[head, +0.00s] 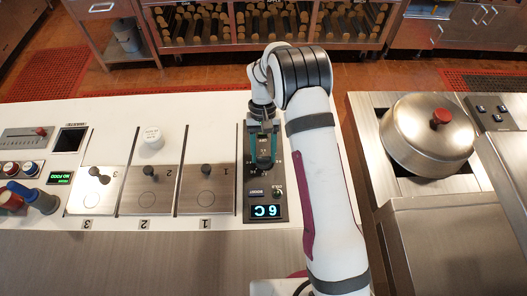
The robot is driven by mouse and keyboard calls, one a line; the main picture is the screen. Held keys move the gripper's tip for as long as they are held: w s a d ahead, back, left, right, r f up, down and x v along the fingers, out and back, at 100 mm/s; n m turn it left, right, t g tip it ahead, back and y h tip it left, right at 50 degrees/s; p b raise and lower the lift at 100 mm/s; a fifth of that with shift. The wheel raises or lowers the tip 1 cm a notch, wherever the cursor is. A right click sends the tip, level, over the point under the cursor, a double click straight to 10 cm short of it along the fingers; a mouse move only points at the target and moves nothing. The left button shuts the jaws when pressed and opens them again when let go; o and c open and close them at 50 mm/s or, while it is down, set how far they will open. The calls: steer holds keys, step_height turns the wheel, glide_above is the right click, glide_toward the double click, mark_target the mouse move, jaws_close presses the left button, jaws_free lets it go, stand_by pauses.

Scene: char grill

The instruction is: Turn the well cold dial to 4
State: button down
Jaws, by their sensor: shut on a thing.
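My gripper (264,163) points down over the narrow black control panel (281,208) right of the numbered lids. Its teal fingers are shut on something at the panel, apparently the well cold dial. The fingers cover the dial, so I cannot read its setting. White scale marks show beside the fingers. A lit display (265,211) at the near end of the panel shows what looks like a 6 or 9 with a C. A small knob (277,191) marked COLD sits just above the display.
Steel lids (205,201) with dark knobs lie left of the panel. A white round container (151,137) stands behind them. A domed steel lid (432,135) sits right of my arm. The near counter is clear.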

steer(key=shift+c, duration=1.6)
jaws_free()
steer(key=v, duration=1.5)
steer(key=shift+w+r, duration=0.2)
steer(key=shift+r, duration=0.1)
